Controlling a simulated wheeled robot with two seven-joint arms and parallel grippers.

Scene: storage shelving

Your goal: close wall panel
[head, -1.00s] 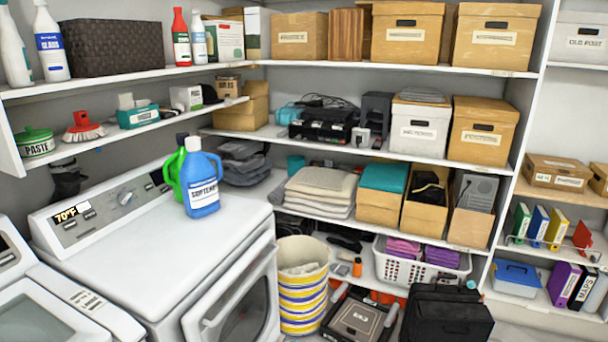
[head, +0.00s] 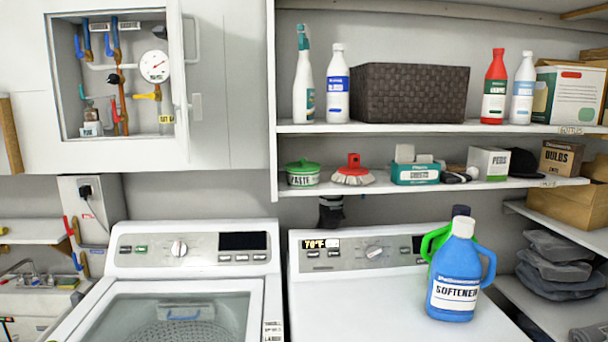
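The wall panel's door (head: 181,75) is at the upper left of the head view. It is hinged on the right side of a recessed wall box (head: 55,155) and stands swung wide open, seen nearly edge-on. A pale handle (head: 193,40) shows at its right side. Inside the box are blue and copper pipes, several coloured valve levers and a round white gauge (head: 154,66). Neither of my grippers is in the head view.
A washer (head: 185,250) with a glass lid stands below the panel. A dryer (head: 370,290) to its right carries a blue softener bottle (head: 456,285) and a green bottle. Shelves (head: 420,128) with bottles and a dark basket (head: 410,92) fill the right side. A sink (head: 40,300) is at the lower left.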

